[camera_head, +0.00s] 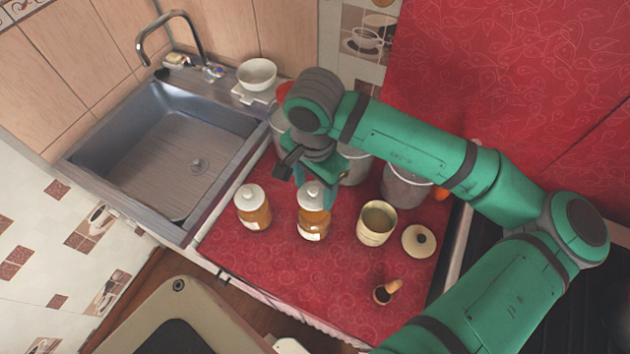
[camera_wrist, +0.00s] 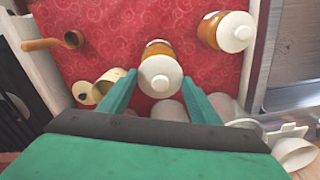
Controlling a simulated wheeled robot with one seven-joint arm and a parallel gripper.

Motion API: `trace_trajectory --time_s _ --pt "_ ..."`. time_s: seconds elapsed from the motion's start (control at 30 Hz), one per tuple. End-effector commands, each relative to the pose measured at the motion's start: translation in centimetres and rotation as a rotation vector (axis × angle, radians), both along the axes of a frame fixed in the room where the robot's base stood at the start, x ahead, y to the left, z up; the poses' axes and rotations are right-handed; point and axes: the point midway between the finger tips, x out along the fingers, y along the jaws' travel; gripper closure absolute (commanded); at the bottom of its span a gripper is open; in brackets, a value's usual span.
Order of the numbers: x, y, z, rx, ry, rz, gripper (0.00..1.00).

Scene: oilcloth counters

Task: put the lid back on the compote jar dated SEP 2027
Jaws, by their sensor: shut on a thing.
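Two amber compote jars with white labels stand on the red oilcloth. The left jar (camera_head: 254,218) has its white lid on; in the wrist view it shows at upper right (camera_wrist: 208,30). The middle jar (camera_head: 313,226) is directly under my gripper (camera_wrist: 160,76). My gripper is shut on a white knobbed lid (camera_wrist: 160,70), which is at the mouth of the middle jar; it also shows in the head view (camera_head: 311,191). I cannot tell whether the lid is seated or slightly above the rim. The dates on the labels are too small to read.
A cream open canister (camera_head: 376,224) stands right of the middle jar, with a cream lid (camera_head: 419,241) lying beside it. A small ladle (camera_head: 385,294) lies near the front. Grey pots (camera_head: 405,187) stand behind. A sink (camera_head: 180,150) is at left.

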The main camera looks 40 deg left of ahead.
Motion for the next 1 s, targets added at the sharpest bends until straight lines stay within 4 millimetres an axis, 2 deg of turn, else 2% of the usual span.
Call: trace_trajectory --time_s 0.5,1.0 --pt "-0.1 0.2 -4.1 0.0 0.0 0.005 0.67" --pt "-0.1 0.2 -4.9 0.001 0.0 0.005 0.67"
